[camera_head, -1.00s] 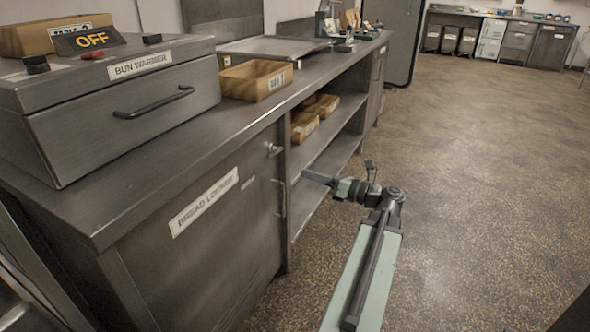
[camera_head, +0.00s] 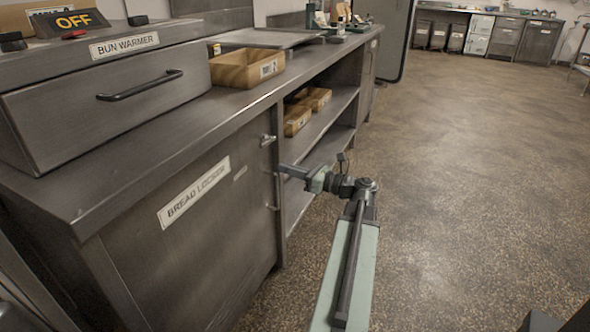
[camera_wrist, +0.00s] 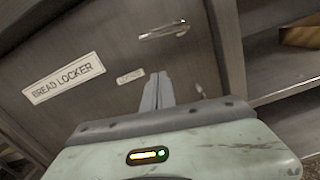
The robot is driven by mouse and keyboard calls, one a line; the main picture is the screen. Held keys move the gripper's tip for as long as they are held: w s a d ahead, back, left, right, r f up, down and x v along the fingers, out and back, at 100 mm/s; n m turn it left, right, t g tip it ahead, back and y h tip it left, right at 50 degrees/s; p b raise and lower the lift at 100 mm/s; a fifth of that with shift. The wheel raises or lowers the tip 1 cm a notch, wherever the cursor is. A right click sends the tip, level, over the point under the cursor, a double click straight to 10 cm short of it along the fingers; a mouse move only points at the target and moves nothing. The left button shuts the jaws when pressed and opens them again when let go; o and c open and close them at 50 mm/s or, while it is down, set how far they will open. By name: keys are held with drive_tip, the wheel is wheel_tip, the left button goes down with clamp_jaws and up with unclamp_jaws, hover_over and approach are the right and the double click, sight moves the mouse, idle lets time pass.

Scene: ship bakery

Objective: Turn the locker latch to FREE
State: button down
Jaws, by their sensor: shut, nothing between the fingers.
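The bread locker (camera_head: 225,235) is a grey metal door under the counter, with a white "BREAD LOCKER" label (camera_head: 193,192). Its latch (camera_head: 268,140) is a short metal lever near the door's top right corner. In the wrist view the latch (camera_wrist: 163,33) lies roughly crosswise, slightly tilted, above the fingertips. A small plate (camera_wrist: 130,77) left of the fingers has lettering too blurred to read. My gripper (camera_head: 281,168) is shut and empty, below the latch and by the upper part of the door's pull handle (camera_head: 276,192). In the wrist view my gripper (camera_wrist: 157,76) points at the door; contact cannot be told.
Open shelves (camera_head: 325,150) with tan bins (camera_head: 297,120) are right of the locker. The bun warmer (camera_head: 110,95), its sign reading OFF, stands on the counter above, with another tan bin (camera_head: 247,69). The speckled floor (camera_head: 460,190) on the right is clear.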

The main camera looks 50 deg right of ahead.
drive_tip(key=w+r+p, duration=0.4)
drive_tip(key=w, duration=0.1)
drive_tip(key=shift+a, duration=0.25)
